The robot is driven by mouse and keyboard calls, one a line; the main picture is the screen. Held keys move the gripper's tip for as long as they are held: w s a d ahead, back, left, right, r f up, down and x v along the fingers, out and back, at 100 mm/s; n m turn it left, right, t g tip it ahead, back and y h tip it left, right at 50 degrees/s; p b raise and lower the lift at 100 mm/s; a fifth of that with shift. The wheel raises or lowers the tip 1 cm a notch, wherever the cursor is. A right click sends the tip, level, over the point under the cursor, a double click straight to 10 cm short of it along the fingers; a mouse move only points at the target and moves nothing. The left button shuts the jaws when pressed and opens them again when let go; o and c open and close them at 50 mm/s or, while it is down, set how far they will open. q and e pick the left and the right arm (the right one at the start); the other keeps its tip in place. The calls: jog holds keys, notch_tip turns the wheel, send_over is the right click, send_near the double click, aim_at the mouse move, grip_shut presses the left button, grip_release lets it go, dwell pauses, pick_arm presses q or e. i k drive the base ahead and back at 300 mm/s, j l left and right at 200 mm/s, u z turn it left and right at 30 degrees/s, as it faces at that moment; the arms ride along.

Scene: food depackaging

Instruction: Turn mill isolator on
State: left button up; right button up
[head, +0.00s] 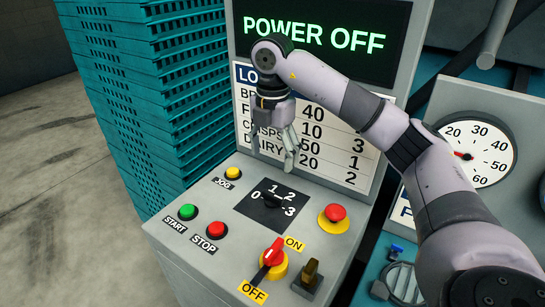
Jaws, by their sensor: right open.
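The mill isolator (272,257) is a red rotary handle on a yellow round base, low on the sloped grey control panel. A yellow ON label (294,244) sits at its upper right and a yellow OFF label (253,292) at its lower left. The handle lies slanted along the line between the labels, its black end towards OFF. The display (318,35) reads POWER OFF. My right gripper (272,156) is open and empty, pointing down in front of the chart, above and apart from the isolator. My left gripper is not in view.
The panel also has a black selector (272,201), red emergency button (334,214), green START (187,212), red STOP (215,230), yellow JOG (232,173) and a brass-coloured key-like part (310,273). Teal stacked crates (155,90) stand left. A dial gauge (477,150) is at right.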

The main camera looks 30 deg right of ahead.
aim_at(274, 255)
jog(key=k+j, duration=1.2)
jog(key=k, duration=0.1)
